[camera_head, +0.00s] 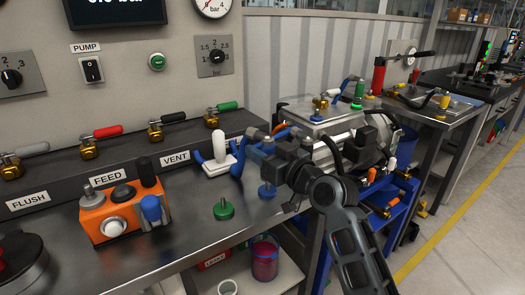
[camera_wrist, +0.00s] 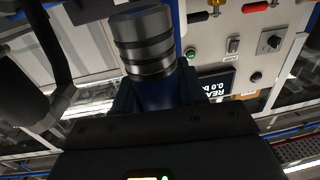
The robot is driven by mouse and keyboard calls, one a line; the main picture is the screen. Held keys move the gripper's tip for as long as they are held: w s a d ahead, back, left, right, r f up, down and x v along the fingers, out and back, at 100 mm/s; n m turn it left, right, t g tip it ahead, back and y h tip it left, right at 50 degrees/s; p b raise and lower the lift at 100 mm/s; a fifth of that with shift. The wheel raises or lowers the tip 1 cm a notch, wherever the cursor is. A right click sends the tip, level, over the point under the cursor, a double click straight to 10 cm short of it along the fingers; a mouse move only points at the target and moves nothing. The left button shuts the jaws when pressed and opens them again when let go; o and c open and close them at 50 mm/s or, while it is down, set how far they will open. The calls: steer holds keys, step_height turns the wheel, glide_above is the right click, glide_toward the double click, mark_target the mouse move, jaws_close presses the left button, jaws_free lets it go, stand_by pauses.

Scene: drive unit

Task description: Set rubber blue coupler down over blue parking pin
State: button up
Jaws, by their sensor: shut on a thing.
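My gripper (camera_head: 272,160) is shut on the blue coupler (camera_wrist: 162,92), at the right end of the steel bench in the head view. In the wrist view the coupler has a blue body and a grey, banded end; the black gripper body hides its lower part. The blue parking pin (camera_head: 267,190) stands on the bench on a round blue base, just below my gripper. The coupler appears above the pin and apart from it; my gripper partly hides the gap, so I cannot tell their exact alignment.
A green pin (camera_head: 222,209) stands left of the blue one. An orange block (camera_head: 110,218) with black, white and blue parts is farther left. A white handle (camera_head: 215,150) with blue hose stands behind. Bare bench lies in front of the pins.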

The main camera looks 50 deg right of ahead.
steer(key=shift+f, duration=0.15)
steer(key=shift+f+b, duration=0.35)
steer(key=shift+b, duration=0.2)
steer(key=shift+f+b, duration=0.4)
steer(key=shift+f+b, duration=0.3)
steer(key=shift+b, duration=0.05)
steer(key=shift+s+f+b, duration=0.1)
steer(key=shift+f+b, duration=0.4)
steer(key=shift+f, duration=0.2)
stand_by(0.4)
jaws_close()
steer(key=o, duration=1.2)
jaws_free()
steer(key=shift+r, duration=0.25)
steer(key=shift+o, duration=0.2)
